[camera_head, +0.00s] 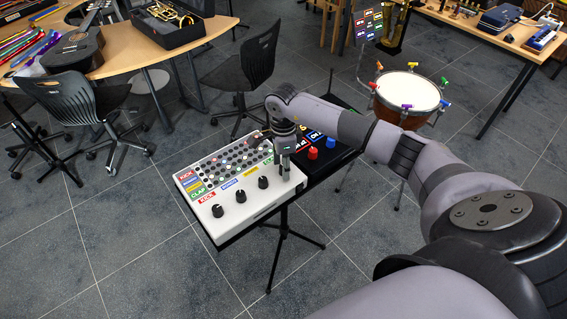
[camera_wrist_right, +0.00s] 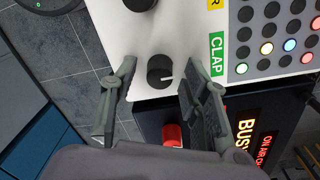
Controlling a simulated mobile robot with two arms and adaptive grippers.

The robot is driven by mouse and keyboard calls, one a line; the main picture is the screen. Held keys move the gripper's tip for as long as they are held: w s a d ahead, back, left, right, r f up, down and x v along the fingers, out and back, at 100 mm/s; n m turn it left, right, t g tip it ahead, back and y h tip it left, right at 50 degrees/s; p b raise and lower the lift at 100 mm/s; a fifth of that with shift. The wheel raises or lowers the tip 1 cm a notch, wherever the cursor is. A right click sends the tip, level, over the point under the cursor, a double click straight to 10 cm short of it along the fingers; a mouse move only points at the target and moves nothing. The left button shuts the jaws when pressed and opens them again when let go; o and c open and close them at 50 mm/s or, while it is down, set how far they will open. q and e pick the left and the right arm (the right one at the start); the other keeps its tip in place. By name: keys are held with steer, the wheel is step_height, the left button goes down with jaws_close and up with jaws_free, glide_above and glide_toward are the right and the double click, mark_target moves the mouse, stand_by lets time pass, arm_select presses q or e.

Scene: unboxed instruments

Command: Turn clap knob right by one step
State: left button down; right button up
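The white drum machine (camera_head: 262,205) stands on a black stand. Three black knobs show along its front edge in the head view, and my right gripper (camera_head: 284,170) points down over the spot at the right end of this row. My right gripper (camera_wrist_right: 158,90) is open, one finger on each side of the knob, with gaps visible between fingers and knob. The clap knob is hidden behind the gripper in the head view. My left gripper is out of view.
A black box with lit signs and a red button (camera_head: 313,153) and a blue button (camera_head: 330,142) adjoins the machine's right side. A drum (camera_head: 408,92) stands behind it. Chairs and a curved table (camera_head: 130,50) are at the left. The floor in front is clear.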

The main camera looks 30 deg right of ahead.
jaws_close()
stand_by(0.3)
steer(key=shift+m, duration=0.3)
steer(key=shift+m+b, duration=0.75)
steer(key=shift+m, duration=0.35)
steer(key=shift+m+b, duration=0.45)
steer(key=shift+m, duration=1.05)
steer(key=shift+r, duration=0.1)
jaws_free()
